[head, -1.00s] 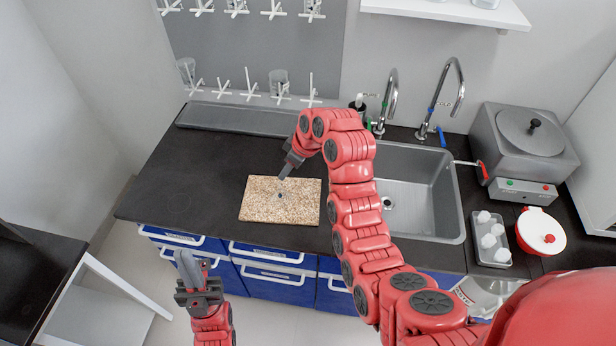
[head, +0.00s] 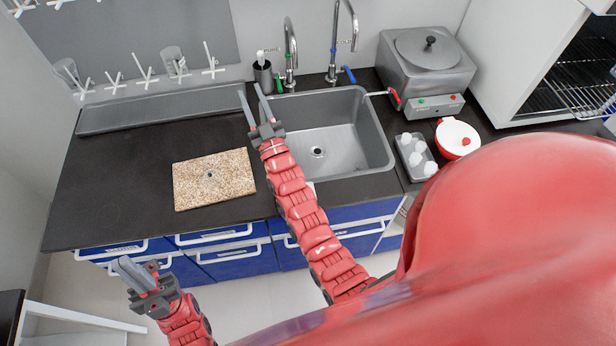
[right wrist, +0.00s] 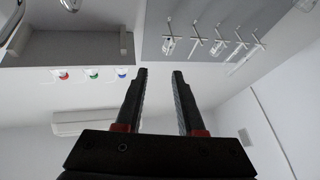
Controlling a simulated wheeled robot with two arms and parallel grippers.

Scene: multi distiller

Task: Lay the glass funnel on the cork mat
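The cork mat (head: 232,186) lies flat on the dark counter, left of the sink. A small dark spot (head: 210,174) shows near its middle; no clear outline of a glass funnel is visible there, and I cannot tell whether the spot belongs to one. My right gripper (head: 252,92) is raised at the sink's left edge, right of and beyond the mat. Its fingers are apart with nothing between them, as the right wrist view (right wrist: 160,72) also shows. My left gripper (head: 124,263) is low in front of the counter, its fingers together and empty.
The sink (head: 345,130) with two taps is right of the mat. A drying rack (head: 145,75) with glassware on pegs hangs behind, above a grey tray (head: 160,109). A water bath (head: 428,65) and a bottle holder (head: 416,156) stand at right. Counter left of the mat is clear.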

